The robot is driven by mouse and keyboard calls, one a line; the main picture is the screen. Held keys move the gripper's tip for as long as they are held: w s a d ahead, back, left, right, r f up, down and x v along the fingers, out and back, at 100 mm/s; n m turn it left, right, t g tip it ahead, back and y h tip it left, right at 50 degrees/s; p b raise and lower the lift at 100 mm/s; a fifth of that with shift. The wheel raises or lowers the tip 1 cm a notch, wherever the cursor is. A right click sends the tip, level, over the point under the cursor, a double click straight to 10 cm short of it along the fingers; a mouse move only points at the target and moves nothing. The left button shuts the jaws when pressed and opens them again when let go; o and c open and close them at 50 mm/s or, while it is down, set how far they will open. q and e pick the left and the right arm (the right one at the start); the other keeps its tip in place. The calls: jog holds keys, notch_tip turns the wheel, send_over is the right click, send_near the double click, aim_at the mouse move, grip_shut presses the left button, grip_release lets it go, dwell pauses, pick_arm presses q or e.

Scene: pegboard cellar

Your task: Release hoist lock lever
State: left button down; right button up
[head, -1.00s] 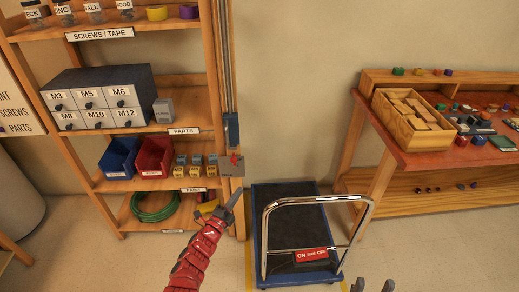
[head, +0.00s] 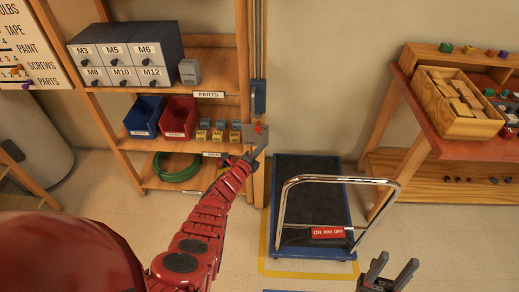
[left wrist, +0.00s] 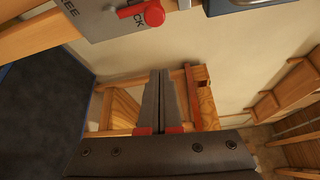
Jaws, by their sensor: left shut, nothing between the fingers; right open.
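The hoist lock lever (head: 259,128) is a small red handle on a grey plate (head: 249,136) on the shelf's right post. In the left wrist view the red lever (left wrist: 140,12) crosses the plate (left wrist: 95,22) at the top edge, with partly cut-off lettering ending in "EE" and "CK". My left gripper (head: 262,143) is shut and empty, its tips close to the plate's lower right in the head view. In the left wrist view its closed fingers (left wrist: 166,100) show apart from the lever. I cannot tell the depth gap. My right gripper (head: 388,275) is open and empty at the bottom.
A blue hoist housing (head: 258,97) sits just above the plate. Small yellow and blue blocks (head: 204,135) stand left of it on the shelf. A platform trolley (head: 312,200) with a chrome handle stands below right. A workbench (head: 440,140) is at right.

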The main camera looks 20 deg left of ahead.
pick_arm(q)
jog(key=w+a+b, duration=0.2)
jog(key=w+b, duration=0.5)
jog(key=b, duration=0.2)
jog(key=shift+a, duration=0.2)
jog(key=shift+f, duration=0.1)
jog(key=shift+s+a+n+b, duration=0.1)
jog(key=shift+a+n+b, duration=0.2)
jog(key=shift+n, duration=0.1)
